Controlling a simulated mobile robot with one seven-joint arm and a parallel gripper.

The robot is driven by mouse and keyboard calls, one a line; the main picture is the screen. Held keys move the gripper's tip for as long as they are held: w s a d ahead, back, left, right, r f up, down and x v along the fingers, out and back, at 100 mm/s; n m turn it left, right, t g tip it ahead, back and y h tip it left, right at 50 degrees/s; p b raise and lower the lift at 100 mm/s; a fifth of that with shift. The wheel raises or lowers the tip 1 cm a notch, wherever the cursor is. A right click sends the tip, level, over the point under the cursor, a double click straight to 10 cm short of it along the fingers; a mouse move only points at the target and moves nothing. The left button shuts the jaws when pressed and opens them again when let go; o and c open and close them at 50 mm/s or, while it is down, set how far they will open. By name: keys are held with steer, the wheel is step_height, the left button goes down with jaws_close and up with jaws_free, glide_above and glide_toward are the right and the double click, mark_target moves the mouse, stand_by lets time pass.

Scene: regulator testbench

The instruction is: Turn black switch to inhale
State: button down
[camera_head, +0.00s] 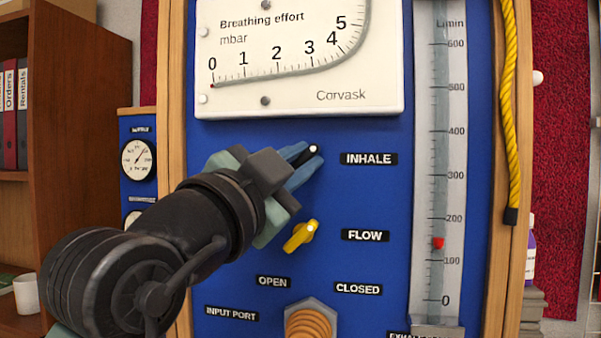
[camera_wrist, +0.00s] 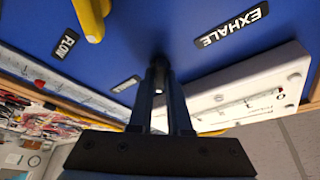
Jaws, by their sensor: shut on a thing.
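The black switch (camera_head: 305,156) is on the blue panel, left of the INHALE label (camera_head: 369,159), and its white-dotted end points up and to the right. My gripper (camera_head: 302,166) is shut on it, with its blue fingers on either side of the handle. In the wrist view the black switch (camera_wrist: 158,62) shows between the fingertips of my gripper (camera_wrist: 160,92), its white dot visible. There the EXHALE label (camera_wrist: 233,27) is to the upper right. In the head view, my gripper and arm hide the panel left of the switch.
A yellow FLOW knob (camera_head: 300,237) sits just below my fingers, close to them. The white breathing-effort gauge (camera_head: 300,55) is above, and a flow tube (camera_head: 440,160) stands to the right. A brass-coloured port fitting (camera_head: 311,323) is at the bottom.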

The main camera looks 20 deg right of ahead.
steer(key=shift+m, duration=0.3)
steer(key=c, duration=0.9)
jaws_free()
steer(key=shift+o, duration=0.2)
steer(key=b+v, duration=0.2)
steer(key=v, duration=1.1)
